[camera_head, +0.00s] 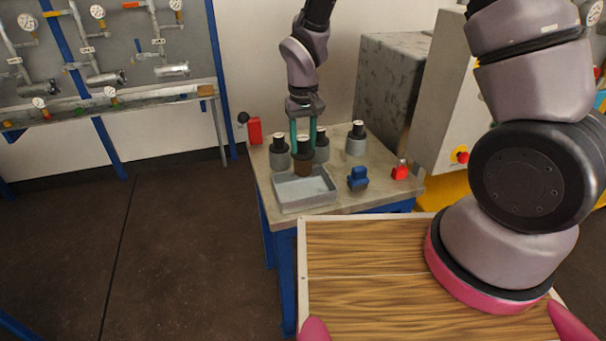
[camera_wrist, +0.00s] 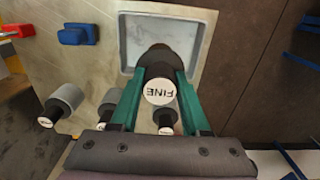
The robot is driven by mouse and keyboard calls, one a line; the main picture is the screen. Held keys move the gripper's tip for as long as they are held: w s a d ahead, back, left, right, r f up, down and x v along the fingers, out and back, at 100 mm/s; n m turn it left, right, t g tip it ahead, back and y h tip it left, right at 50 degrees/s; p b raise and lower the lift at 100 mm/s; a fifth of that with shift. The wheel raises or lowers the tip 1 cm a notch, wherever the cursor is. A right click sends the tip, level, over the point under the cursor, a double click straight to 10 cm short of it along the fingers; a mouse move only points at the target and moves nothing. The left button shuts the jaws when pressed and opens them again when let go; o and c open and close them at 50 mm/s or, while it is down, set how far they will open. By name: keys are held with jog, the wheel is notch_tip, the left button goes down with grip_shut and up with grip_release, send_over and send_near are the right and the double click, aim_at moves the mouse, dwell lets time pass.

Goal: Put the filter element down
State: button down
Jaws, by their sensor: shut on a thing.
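My gripper (camera_head: 303,147) is shut on a filter element (camera_head: 304,168) with a brown body and a black top. In the wrist view its white cap reads "FINE" (camera_wrist: 160,91), and the green fingers stand on both sides of its black neck. The element is upright or nearly so, at the back part of a shallow grey tray (camera_head: 305,207). The tray also shows beyond the element in the wrist view (camera_wrist: 127,40). I cannot tell whether the element's bottom touches the tray floor. The front of the tray is empty.
Three grey elements with black tops stand behind and beside the tray: left (camera_head: 279,158), behind (camera_head: 321,152) and right (camera_head: 356,145). A blue object (camera_head: 358,180) and a red one (camera_head: 400,171) are to the right. Another red object (camera_head: 254,131) is at back left.

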aim_at(303, 165)
notch_tip(303, 165, down, 8)
jog(key=shift+r, duration=0.25)
jog(key=shift+c, duration=1.9)
grip_release()
